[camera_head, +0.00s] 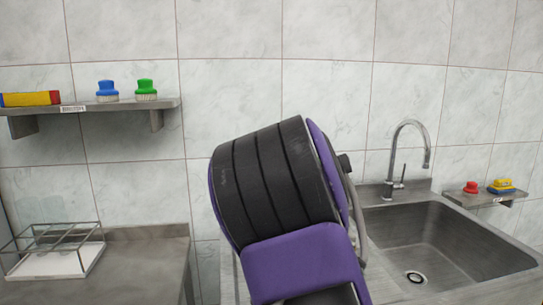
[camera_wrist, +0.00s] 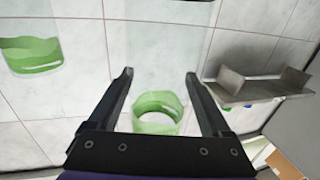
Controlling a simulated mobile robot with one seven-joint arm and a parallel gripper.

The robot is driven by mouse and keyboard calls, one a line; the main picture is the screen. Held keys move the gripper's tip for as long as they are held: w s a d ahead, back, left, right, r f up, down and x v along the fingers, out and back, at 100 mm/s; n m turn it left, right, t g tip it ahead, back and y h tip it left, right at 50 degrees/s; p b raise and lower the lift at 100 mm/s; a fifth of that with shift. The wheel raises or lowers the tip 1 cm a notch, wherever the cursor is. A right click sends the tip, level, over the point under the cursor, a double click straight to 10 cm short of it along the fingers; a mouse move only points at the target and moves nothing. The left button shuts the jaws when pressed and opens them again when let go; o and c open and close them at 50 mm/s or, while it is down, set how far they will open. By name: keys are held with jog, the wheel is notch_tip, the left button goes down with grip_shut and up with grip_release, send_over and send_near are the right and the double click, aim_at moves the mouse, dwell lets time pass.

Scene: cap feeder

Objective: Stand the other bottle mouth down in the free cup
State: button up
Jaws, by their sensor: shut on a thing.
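My gripper (camera_wrist: 160,76) shows in the wrist view with its two dark fingers on either side of a clear bottle (camera_wrist: 158,112). The bottle has green at its near end and runs out of the top of the picture. A second clear vessel (camera_wrist: 31,56), also with green in it, stands apart at the left of the wrist view; I cannot tell whether it is a bottle in a cup. In the head view my own arm fills the middle and hides the gripper and the held bottle. I cannot make out the free cup in either view.
In the head view, a wire-framed stand with a white base (camera_head: 53,264) sits on the left counter (camera_head: 150,256). A steel sink (camera_head: 448,247) with a tap (camera_head: 396,160) is at right.

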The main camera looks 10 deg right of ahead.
notch_tip(320, 180, down, 4)
jog(key=shift+f, duration=0.15)
jog(key=shift+f, duration=0.15)
jog(key=shift+f, duration=0.4)
dwell(0.3)
jog(key=o, duration=1.1)
